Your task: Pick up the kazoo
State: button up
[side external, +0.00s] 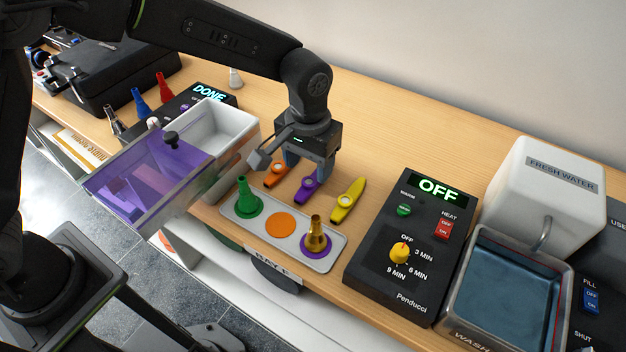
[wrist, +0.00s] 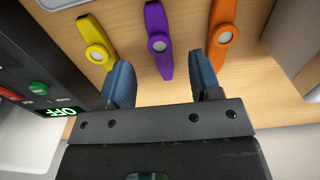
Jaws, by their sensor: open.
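Three kazoos lie side by side on the wooden bench: an orange kazoo (side external: 277,173), a purple kazoo (side external: 308,189) and a yellow kazoo (side external: 347,200). In the wrist view the yellow kazoo (wrist: 93,40) is left, the purple kazoo (wrist: 158,42) is in the middle and the orange kazoo (wrist: 222,38) is right. My gripper (side external: 308,172) is above the row, near the orange and purple kazoos. In the wrist view my gripper (wrist: 160,72) is open and empty, its blue fingers on either side of the purple kazoo's near end. Fingertip height above the bench is unclear.
A grey tray (side external: 258,228) in front holds a green cone and a brass cone. A black control box (side external: 413,235) and a water-filled basin (side external: 512,290) stand right. The bench behind is clear.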

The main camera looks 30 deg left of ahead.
aim_at(309, 181)
notch_tip(309, 181, down, 5)
jog(key=shift+r, duration=0.15)
